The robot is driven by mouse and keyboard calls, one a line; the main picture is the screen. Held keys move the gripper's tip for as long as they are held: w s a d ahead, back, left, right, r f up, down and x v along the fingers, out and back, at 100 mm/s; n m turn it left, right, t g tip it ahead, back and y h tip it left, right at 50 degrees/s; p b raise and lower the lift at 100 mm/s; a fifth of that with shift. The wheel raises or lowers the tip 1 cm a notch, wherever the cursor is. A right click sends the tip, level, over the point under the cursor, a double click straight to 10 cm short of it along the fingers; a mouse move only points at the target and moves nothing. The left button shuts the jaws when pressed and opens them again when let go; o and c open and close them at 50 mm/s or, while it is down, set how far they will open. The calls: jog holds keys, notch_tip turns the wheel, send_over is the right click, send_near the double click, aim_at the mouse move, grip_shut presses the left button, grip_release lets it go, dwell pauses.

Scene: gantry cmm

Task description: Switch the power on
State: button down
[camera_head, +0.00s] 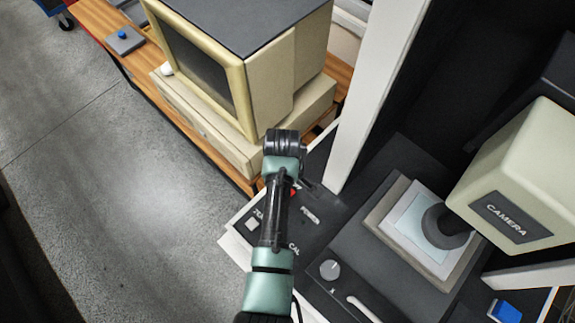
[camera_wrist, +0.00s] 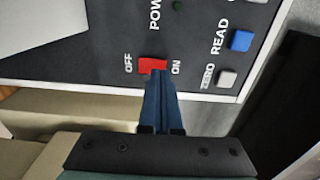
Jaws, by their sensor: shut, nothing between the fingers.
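The red power switch (camera_wrist: 151,65) sits on a dark control panel (camera_wrist: 70,60), between the labels OFF and ON in the wrist view. A bit of it shows beside my arm in the head view (camera_head: 293,192). My gripper (camera_wrist: 160,74) is shut and empty. Its blue fingertips are at the switch's lower edge, toward the ON side, and overlap it in the picture. I cannot tell whether they touch it or which side of the rocker is pressed. In the head view my arm hides the fingertips.
A blue READ button (camera_wrist: 241,40), a pale ZERO button (camera_wrist: 227,78) and a small dark green lamp (camera_wrist: 178,5) are near the switch. A knob (camera_head: 330,269), a white upright (camera_head: 375,95) and a camera housing (camera_head: 515,150) stand right of my arm. A beige computer (camera_head: 270,75) is behind.

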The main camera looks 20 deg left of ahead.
jog(key=shift+f+b, duration=0.65)
jog(key=shift+f, duration=0.25)
dwell(0.6)
jog(key=shift+r, duration=0.1)
notch_tip(320, 180, up, 7)
jog(key=p, duration=0.7)
dwell(0.6)
